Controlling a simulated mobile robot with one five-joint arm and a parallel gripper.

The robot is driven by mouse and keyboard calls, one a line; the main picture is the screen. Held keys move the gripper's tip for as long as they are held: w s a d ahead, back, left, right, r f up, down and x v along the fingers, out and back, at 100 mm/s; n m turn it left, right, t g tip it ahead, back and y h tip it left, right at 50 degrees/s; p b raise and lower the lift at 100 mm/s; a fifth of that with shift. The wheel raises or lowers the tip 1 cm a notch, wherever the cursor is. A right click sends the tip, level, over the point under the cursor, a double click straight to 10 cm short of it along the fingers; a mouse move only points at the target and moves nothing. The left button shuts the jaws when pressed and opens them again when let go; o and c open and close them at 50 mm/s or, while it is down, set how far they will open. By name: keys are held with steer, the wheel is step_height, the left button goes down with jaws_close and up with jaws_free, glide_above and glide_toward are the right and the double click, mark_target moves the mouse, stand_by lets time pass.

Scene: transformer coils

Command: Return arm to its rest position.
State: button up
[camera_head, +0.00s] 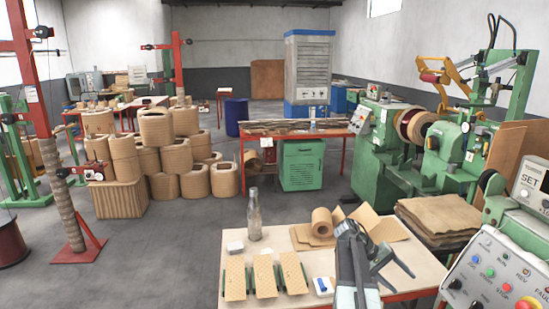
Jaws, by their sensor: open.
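My gripper (390,262) is low in the picture, right of centre, above the right part of the wooden-topped table (215,290). Its dark fingers are spread apart, with nothing visible between them. My grey arm link rises from the bottom edge to it. The arm hides part of the tabletop and the paper sheets behind it. How far the fingers are above the table is hard to tell.
The table bears a glass bottle (254,215), a brown paper roll (322,222), several tan slabs (265,277) and a small blue-and-white item (322,286). A green winding machine (385,165) and control panel (510,277) stand right. Stacked coils (157,127) and open floor lie left.

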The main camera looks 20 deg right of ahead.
steer(key=w+a+f+n+t+y, duration=0.15)
steer(key=w+a, duration=0.25)
steer(key=a, duration=0.5)
steer(key=w+a+f+n+t+y, duration=0.1)
steer(key=w+a+f+t, duration=0.15)
steer(key=a, duration=0.55)
steer(key=w+a+f+n+t+y, duration=0.1)
steer(key=w+a+f+t, duration=0.2)
steer(key=a, duration=0.6)
steer(key=a+f+n+y+b, duration=0.1)
steer(key=a+f+y, duration=0.1)
steer(key=a, duration=0.9)
steer(key=a+f+n+y+b, duration=0.1)
steer(key=a+f+y, duration=0.1)
steer(key=a, duration=0.9)
steer(key=shift+s+a+f+b, duration=0.2)
steer(key=shift+a+f+b, duration=0.15)
steer(key=shift+f+b, duration=0.1)
